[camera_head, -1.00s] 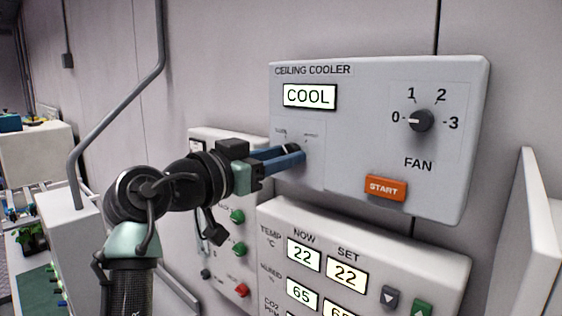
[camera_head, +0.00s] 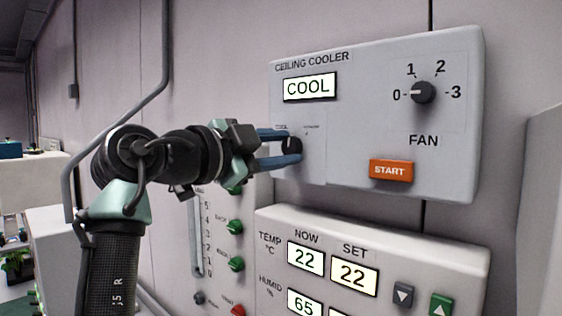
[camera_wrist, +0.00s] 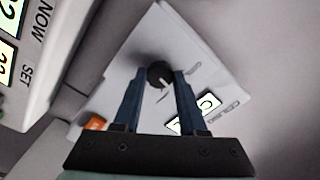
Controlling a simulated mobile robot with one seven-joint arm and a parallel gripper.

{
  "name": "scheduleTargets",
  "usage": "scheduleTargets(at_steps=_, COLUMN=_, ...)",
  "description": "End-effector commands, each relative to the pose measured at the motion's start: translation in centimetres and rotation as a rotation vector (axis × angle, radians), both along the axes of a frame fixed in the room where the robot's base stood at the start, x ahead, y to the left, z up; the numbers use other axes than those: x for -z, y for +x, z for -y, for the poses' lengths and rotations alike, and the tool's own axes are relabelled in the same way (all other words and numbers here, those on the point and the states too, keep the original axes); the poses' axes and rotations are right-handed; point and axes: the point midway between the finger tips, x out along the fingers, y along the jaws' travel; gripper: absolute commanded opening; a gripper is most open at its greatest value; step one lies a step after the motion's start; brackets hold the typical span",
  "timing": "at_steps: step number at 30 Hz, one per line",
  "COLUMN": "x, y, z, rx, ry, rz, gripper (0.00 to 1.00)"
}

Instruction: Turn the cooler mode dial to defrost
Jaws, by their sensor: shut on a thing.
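The ceiling cooler panel (camera_head: 350,180) is a white box on the wall, and its display (camera_head: 310,87) reads COOL. The black mode dial (camera_head: 292,145) sits at the panel's lower left, below small labels, the left one COOL. My gripper (camera_head: 284,148) reaches it from the left, its two blue fingers one on each side of the dial and shut on it. In the wrist view the dial (camera_wrist: 159,75) lies between the fingertips (camera_wrist: 160,78), with a white pointer line on it. The right label is too small to read clearly.
The fan dial (camera_head: 423,92) points to 0, and an orange START button (camera_head: 391,171) is below it. A climate panel (camera_head: 370,232) with number displays juts out underneath. A panel with green knobs (camera_head: 236,227) stands behind my arm.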

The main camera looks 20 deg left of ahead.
Motion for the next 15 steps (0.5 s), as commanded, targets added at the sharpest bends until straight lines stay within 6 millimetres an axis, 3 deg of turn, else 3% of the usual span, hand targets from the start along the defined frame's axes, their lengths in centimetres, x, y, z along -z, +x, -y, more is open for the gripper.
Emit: scheduleTargets(at_steps=15, x=0.04, y=-0.01, z=0.00, rx=-0.001, ry=0.422, rz=0.154, gripper=0.00)
